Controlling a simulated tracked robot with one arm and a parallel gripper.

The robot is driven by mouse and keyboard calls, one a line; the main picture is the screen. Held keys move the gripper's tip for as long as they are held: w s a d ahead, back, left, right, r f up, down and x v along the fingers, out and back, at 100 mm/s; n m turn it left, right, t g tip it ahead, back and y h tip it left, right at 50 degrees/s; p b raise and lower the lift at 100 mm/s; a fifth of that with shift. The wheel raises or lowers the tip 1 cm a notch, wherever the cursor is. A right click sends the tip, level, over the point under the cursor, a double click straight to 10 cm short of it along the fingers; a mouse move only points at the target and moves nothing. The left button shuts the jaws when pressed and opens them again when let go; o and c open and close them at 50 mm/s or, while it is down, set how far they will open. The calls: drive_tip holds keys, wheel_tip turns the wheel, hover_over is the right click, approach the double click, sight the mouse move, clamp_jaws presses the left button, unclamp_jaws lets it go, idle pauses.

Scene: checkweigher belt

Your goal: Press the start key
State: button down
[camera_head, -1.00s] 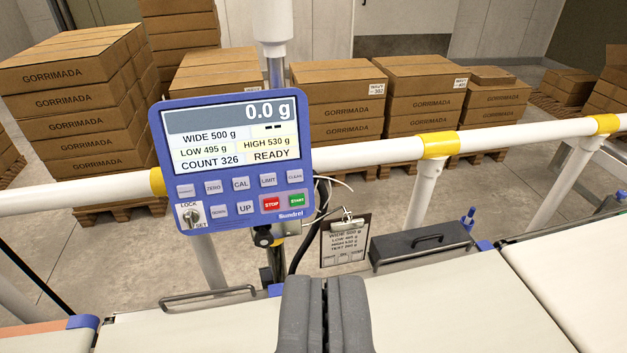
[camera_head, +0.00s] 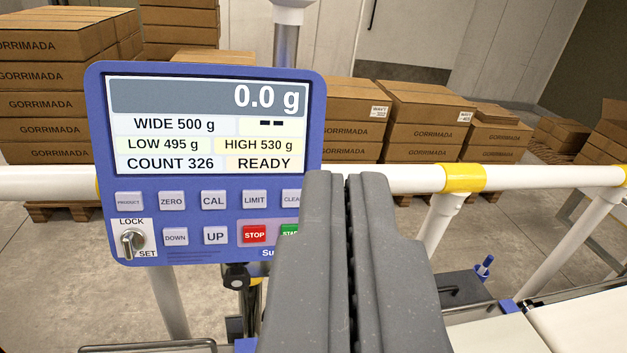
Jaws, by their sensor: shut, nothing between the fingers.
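The blue control panel (camera_head: 205,263) stands upright left of centre. Its screen (camera_head: 193,126) reads 0.0 g, WIDE 500 g, LOW 495 g, HIGH 530 g, COUNT 326 and READY. The green start key (camera_head: 290,232) is at the lower right of the key rows; only its left part shows, the rest hidden behind my gripper. The red STOP key (camera_head: 254,234) is just left of it. My gripper (camera_head: 352,178) is shut and empty, its tips in front of the panel's right edge, right of the start key. I cannot tell if it touches the panel.
A white rail (camera_head: 410,179) with a yellow collar (camera_head: 463,178) runs behind the panel. A lock key switch (camera_head: 132,242) sits at the panel's lower left. Stacked cartons (camera_head: 430,120) stand behind the rail. A pale belt (camera_head: 590,325) lies at the lower right.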

drive_tip(key=w+f+n+t+b, duration=0.1)
drive_tip(key=w+f, duration=0.3)
drive_tip(key=f, duration=0.3)
drive_tip(key=w+d+f+n+t+b, duration=0.1)
drive_tip(key=w+f+t+b, duration=0.1)
drive_tip(key=w+f, duration=0.2)
drive_tip(key=w+f+n+t+b, duration=0.1)
drive_tip(key=w+f+t, duration=0.1)
drive_tip(key=f, duration=0.8)
drive_tip(key=shift+w+d+f+n+h+b, duration=0.25)
drive_tip(key=shift+w+d+n+h+b, duration=0.1)
drive_tip(key=shift+w, duration=0.55)
drive_tip(key=w+a+f+p, duration=0.1)
drive_tip(key=w+f, duration=0.1)
drive_tip(key=w, duration=0.6)
drive_tip(key=shift+w+a+f, duration=0.15)
drive_tip(key=shift+a+f, duration=0.1)
drive_tip(key=shift+a, duration=0.1)
drive_tip(key=shift+w, duration=0.15)
drive_tip(key=shift+w+a, duration=0.1)
drive_tip(key=shift+w, duration=0.15)
